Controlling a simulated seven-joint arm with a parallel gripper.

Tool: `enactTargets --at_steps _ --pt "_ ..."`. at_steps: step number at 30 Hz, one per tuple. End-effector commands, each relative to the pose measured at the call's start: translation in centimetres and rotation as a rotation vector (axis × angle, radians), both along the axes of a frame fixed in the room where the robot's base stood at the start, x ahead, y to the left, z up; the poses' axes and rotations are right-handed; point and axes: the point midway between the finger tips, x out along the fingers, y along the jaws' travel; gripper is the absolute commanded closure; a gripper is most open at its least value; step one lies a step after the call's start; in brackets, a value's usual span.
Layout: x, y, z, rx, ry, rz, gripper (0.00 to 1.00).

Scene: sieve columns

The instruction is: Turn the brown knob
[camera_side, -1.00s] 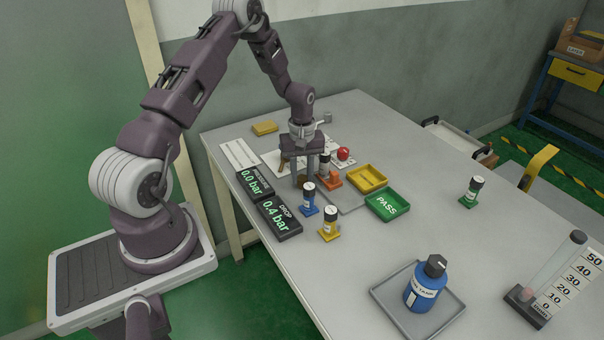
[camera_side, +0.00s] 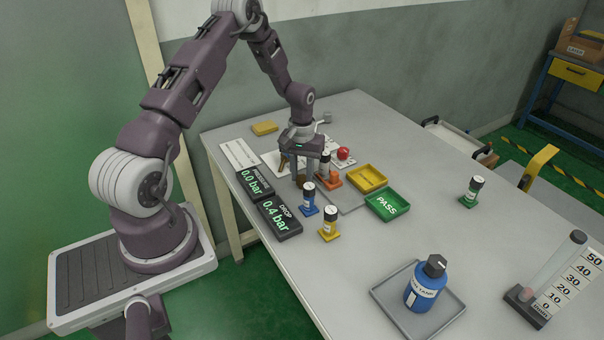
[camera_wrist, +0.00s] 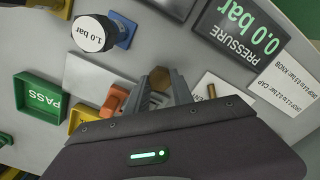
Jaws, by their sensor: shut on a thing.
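The brown knob (camera_wrist: 160,78) is a faceted piece between the two fingers of my gripper (camera_wrist: 158,88) in the wrist view. In the side view only a little of the brown knob (camera_side: 299,181) shows below my gripper (camera_side: 302,178), which points down at the fixture. The fingers are shut on the knob, one on either side. The pressure display (camera_side: 251,181) reads 0.0 bar and the drop display (camera_side: 280,216) reads 0.4 bar.
Close by are an orange part (camera_side: 331,179), a red ball (camera_side: 343,153), a brown peg (camera_wrist: 211,90), and blue-based (camera_side: 309,199) and yellow-based (camera_side: 329,224) columns. Yellow (camera_side: 367,179) and green PASS (camera_side: 387,205) trays lie right. A blue bottle (camera_side: 425,286) stands in a grey tray (camera_side: 447,316).

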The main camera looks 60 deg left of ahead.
Motion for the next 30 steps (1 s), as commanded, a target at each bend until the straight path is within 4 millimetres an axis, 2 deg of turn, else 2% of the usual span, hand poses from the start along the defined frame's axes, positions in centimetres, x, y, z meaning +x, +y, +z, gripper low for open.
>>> enactTargets --at_steps 15,30 --pt "0.05 0.05 0.11 0.001 -0.001 -0.445 1.00" --pt "0.05 0.07 0.12 0.002 -0.001 -0.641 1.00"
